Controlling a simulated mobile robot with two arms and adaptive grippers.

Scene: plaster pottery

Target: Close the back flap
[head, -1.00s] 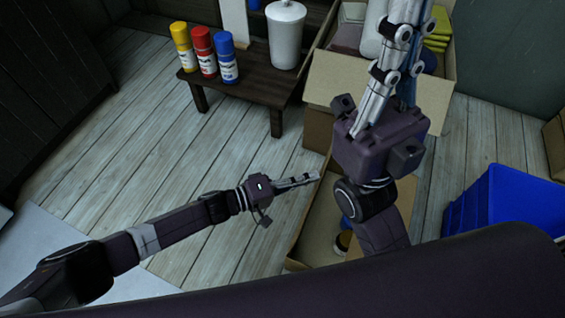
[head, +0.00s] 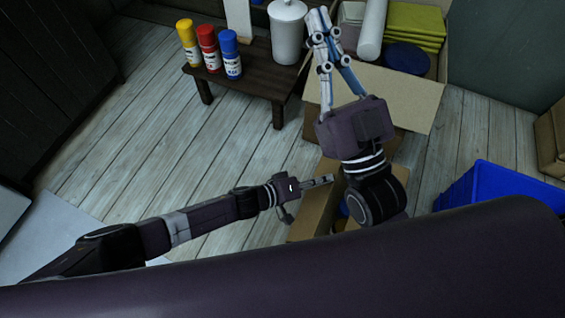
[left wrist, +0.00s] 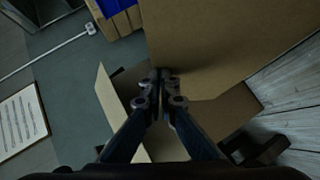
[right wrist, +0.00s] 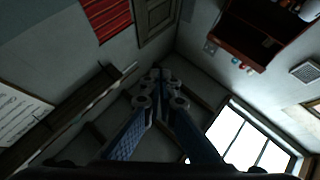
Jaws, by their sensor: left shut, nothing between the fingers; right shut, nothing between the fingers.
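An open cardboard box (head: 415,98) stands at the back right in the head view, filled, with its near panel tilted outward. A lower cardboard box (head: 308,224) lies nearer me, mostly hidden by my right arm. My left gripper (head: 330,179) is shut and empty over the lower box. In the left wrist view, its fingertips (left wrist: 160,77) are beside a large cardboard panel (left wrist: 220,40), with a pale flap (left wrist: 112,105) to the left; contact is unclear. My right gripper (head: 318,14) is shut and raised, empty. I cannot tell which panel is the back flap.
A dark low table (head: 255,80) holds yellow, red and blue cans (head: 209,48) and a white lidded jar (head: 287,32). A blue crate (head: 500,190) stands at the right. Yellow-green folded cloths (head: 415,22) lie in the back box.

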